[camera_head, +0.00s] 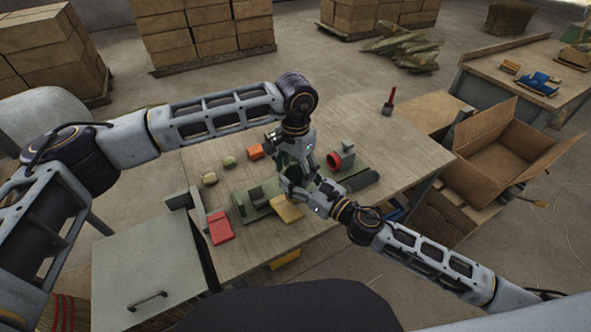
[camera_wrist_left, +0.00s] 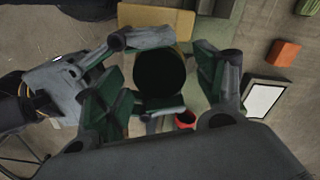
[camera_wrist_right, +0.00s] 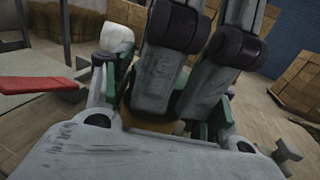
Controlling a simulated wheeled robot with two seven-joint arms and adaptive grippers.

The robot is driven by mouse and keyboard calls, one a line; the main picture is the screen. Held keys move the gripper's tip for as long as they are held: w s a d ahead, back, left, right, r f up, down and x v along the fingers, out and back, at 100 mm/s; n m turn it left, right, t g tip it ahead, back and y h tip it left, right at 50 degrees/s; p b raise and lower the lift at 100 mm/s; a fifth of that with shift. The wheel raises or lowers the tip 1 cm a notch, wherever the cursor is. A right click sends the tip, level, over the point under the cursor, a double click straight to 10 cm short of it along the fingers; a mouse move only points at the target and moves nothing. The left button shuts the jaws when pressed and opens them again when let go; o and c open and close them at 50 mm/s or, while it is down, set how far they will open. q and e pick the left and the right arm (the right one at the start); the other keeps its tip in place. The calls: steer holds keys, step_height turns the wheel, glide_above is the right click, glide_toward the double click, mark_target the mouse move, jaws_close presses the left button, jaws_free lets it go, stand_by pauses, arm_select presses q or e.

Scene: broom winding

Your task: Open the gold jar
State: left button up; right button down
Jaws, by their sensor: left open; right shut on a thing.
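The gold jar is mostly hidden between my two grippers. A gold patch of the jar (camera_wrist_right: 150,123) shows low between the right fingers in the right wrist view. In the left wrist view a dark round top (camera_wrist_left: 158,73) shows between the left fingers; I cannot tell whether it is a lid or an open mouth. My left gripper (camera_head: 291,160) points down over the jar with its fingers apart on either side of the dark round; it also shows in the left wrist view (camera_wrist_left: 160,95). My right gripper (camera_head: 306,186) comes in from the right, lower down, shut on the jar.
An open cardboard box (camera_head: 500,155) stands right. The table's back is mostly clear.

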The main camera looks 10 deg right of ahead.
arm_select(q)
steer(key=shift+r, duration=2.15)
